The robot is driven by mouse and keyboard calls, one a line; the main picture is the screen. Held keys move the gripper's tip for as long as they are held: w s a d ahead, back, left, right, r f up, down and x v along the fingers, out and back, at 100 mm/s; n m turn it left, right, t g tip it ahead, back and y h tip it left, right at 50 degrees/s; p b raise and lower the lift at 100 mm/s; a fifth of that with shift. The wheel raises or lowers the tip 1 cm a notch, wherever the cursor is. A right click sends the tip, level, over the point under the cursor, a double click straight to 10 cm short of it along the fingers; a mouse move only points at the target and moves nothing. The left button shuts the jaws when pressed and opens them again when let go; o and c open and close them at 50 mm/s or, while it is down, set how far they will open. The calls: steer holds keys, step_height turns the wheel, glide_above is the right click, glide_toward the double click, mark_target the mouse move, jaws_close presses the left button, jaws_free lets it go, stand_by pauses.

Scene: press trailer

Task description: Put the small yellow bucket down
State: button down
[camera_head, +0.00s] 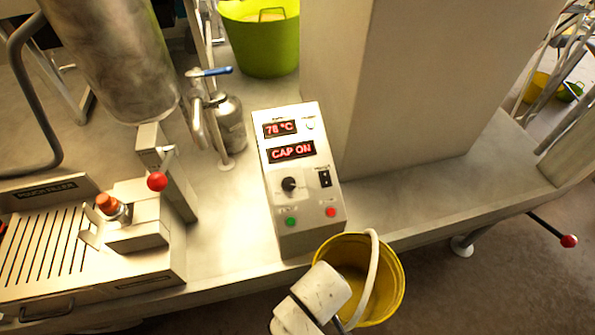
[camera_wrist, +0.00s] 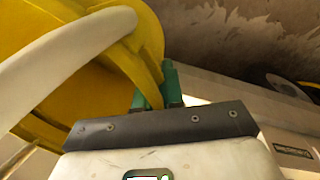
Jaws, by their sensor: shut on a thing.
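The small yellow bucket (camera_head: 388,285) is in the lower middle of the head view, its open top facing up toward the camera, with a pale handle (camera_head: 372,270) arching over its right part. It overlaps the bench's front edge in the picture; its underside and height are hidden. My gripper (camera_wrist: 160,88) is shut on the bucket's wall at the rim, its green fingers on either side of the yellow edge in the wrist view. There the bucket (camera_wrist: 140,50) fills the upper left, with the handle (camera_wrist: 60,60) across it. In the head view my white wrist covers the bucket's left side.
A control box (camera_head: 290,220) reading "78 °C" and "CAP ON" stands just behind the bucket. A pouch filler (camera_head: 130,265) is at left, a green bucket (camera_head: 262,45) at the back. Bare bench top (camera_head: 425,190) lies to the right, and a red-knobbed lever (camera_head: 565,240) sticks out at far right.

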mark_target(354, 281)
steer(key=w+d+f+m, duration=0.2)
steer(key=d+f, duration=0.2)
steer(key=w+d+f+m, duration=0.2)
steer(key=d+f+m, duration=0.1)
steer(key=d+f, duration=0.1)
steer(key=w+d+f+m+g, duration=0.1)
steer(key=w+d+f+m, duration=0.1)
steer(key=d, duration=0.4)
steer(key=shift+w+f+m, duration=0.1)
steer(key=shift+f+m, duration=0.5)
steer(key=shift+f, duration=0.35)
